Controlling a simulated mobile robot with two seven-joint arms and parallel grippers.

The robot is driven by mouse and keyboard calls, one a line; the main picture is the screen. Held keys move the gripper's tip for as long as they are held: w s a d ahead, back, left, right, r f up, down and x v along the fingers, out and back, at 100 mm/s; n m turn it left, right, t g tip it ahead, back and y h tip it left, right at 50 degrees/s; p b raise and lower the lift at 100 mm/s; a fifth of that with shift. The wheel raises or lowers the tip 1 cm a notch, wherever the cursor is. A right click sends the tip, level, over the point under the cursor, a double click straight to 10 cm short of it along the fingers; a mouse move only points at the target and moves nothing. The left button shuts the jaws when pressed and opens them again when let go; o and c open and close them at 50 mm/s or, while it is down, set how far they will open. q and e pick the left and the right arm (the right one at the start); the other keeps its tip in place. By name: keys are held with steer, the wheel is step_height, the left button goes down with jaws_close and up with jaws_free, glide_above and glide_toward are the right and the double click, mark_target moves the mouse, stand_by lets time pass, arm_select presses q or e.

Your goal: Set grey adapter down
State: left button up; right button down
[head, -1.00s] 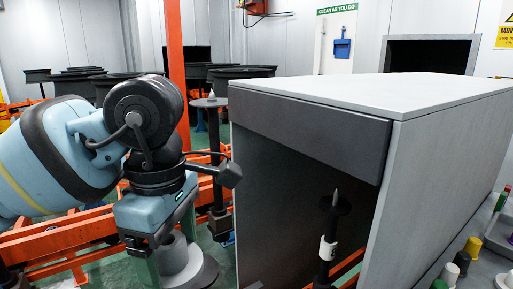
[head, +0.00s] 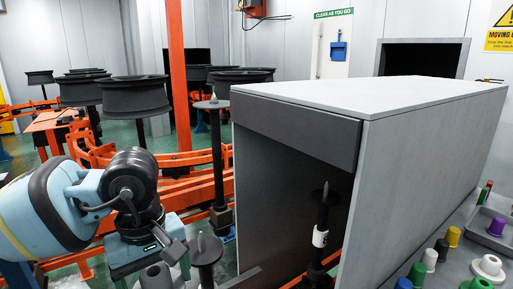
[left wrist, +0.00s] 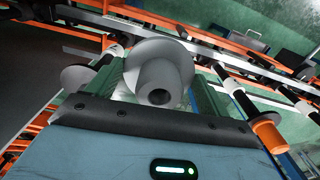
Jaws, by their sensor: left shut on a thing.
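The grey adapter (left wrist: 161,78), a flanged cone with a round hole, sits between the two green fingers of my left gripper in the left wrist view. My left gripper (head: 156,268) is shut on it, low at the left of the head view. There the adapter (head: 154,279) shows only partly at the bottom edge. A dark spindle with a pointed tip and a round disc (head: 205,250) stands just right of the gripper, apart from it. What lies directly under the adapter is hidden. My right gripper is in neither view.
A large grey booth (head: 425,150) fills the right, with another spindle (head: 321,235) in its opening. Coloured adapters and a white adapter (head: 488,268) stand on a grey surface at lower right. Black wheels (head: 128,92) and orange rails (head: 190,165) lie behind.

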arm_select(q)
steer(key=a+f+m+p, duration=0.1)
steer(key=a+f+m, duration=0.4)
steer(key=f+m, duration=0.1)
steer(key=shift+s+f+m, duration=0.35)
steer(key=shift+f+m, duration=0.05)
steer(key=shift+m, duration=0.3)
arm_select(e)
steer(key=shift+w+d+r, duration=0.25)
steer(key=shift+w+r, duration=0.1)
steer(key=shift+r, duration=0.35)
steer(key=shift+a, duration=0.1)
